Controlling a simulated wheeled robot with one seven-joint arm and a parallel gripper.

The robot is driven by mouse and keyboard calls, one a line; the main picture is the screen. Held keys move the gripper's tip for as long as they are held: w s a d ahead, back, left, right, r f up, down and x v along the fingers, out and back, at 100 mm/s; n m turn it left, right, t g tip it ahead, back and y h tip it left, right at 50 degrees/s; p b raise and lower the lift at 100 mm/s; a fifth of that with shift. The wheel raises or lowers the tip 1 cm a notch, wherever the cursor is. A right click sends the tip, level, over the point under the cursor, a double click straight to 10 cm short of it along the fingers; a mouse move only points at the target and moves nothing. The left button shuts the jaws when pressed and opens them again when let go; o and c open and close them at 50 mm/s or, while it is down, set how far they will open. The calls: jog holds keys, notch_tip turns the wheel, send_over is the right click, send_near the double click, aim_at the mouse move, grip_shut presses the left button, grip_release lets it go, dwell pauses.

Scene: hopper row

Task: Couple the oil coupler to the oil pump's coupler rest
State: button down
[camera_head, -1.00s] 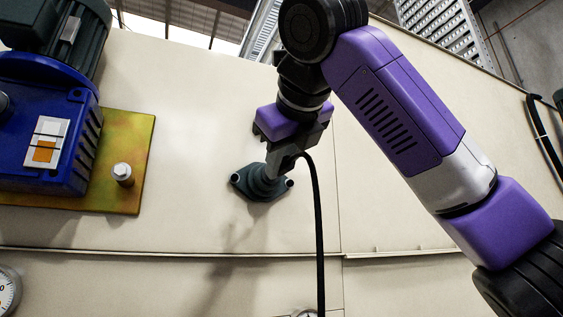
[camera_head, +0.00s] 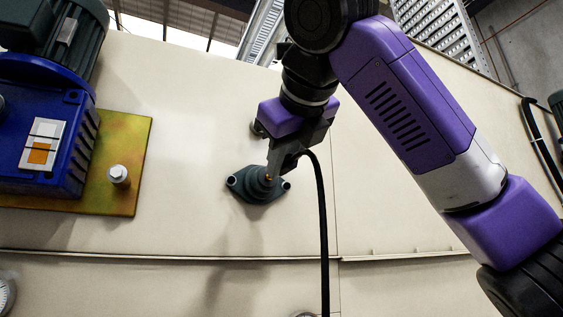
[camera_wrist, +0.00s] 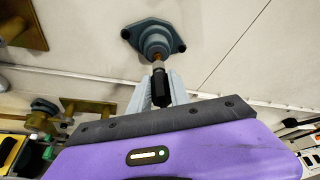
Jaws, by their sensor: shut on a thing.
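My gripper (camera_head: 276,168) is shut on the oil coupler, a black body (camera_wrist: 159,84) with a brass tip, seen between the fingers in the wrist view. A black hose (camera_head: 322,225) bends away from the gripper and hangs down. The brass tip (camera_head: 268,178) points at the mouth of a blue-grey flanged fitting (camera_head: 250,190) on the cream panel; it also shows in the wrist view (camera_wrist: 150,36). I cannot tell whether the tip is still partly inside the mouth, or whether this fitting is the oil pump's coupler rest.
A blue motor unit (camera_head: 50,110) sits on a yellowish plate (camera_head: 128,165) with a bolt (camera_head: 119,175) at left. A ledge (camera_head: 180,257) runs below the fitting. Another blue-grey fitting (camera_wrist: 42,107) and yellowish plates (camera_wrist: 93,110) show at the wrist view's left. Bare panel surrounds the fitting.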

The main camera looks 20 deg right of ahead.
jog(key=shift+s, duration=0.45)
jog(key=shift+s, duration=0.6)
dwell(0.9)
jog(key=c, duration=1.9)
grip_release()
grip_shut()
